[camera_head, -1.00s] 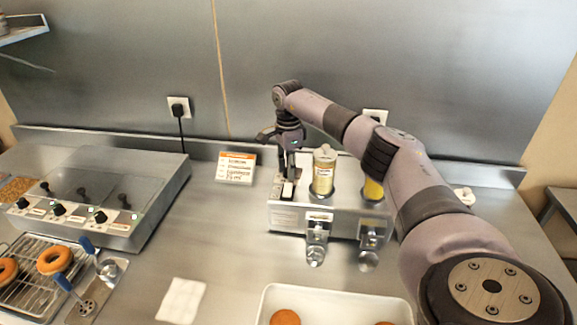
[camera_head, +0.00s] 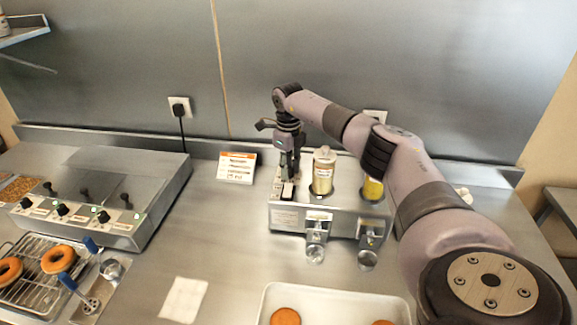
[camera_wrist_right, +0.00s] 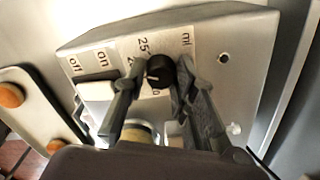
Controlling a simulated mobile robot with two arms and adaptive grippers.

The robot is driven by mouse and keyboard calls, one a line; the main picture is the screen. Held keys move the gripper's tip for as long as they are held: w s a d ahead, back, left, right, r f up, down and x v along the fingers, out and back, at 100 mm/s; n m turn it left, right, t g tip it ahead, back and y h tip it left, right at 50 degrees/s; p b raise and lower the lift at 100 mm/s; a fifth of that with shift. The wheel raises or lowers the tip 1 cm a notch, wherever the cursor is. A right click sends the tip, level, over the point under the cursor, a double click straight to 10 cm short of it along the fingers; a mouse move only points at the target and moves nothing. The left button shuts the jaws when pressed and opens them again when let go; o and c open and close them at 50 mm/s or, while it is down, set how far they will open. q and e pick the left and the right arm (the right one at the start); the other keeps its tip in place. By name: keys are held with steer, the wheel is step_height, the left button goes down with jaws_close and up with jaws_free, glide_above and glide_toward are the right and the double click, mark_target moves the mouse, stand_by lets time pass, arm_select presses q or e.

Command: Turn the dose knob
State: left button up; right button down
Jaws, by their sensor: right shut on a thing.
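The dose knob (camera_wrist_right: 160,72) is round and black with a pale pointer line. It sits on a plate printed "ml" and "25" in the right wrist view. My right gripper (camera_wrist_right: 160,78) has one finger on each side of it and is shut on it. In the head view this gripper (camera_head: 288,174) points down at the left end of the steel dosing machine (camera_head: 285,217), and the knob cannot be made out there. A white on/off switch (camera_wrist_right: 96,88) is left of the knob in the wrist view. My left gripper is not in view.
A small sign (camera_head: 237,167) stands to the left. A white tray (camera_head: 262,305) with doughnuts is in front. A multi-knob unit (camera_head: 125,222) is at left. Bare counter (camera_head: 225,235) lies between.

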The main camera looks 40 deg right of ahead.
steer(key=m+p, duration=0.1)
steer(key=m, duration=0.3)
steer(key=shift+r+m, duration=0.15)
steer(key=shift+m, duration=0.15)
steer(key=shift+w+m+p, duration=0.1)
steer(key=shift+m+p, duration=0.25)
steer(key=shift+m, duration=1.65)
steer(key=c, duration=1.3)
jaws_free()
step_height(320, 180, up, 12)
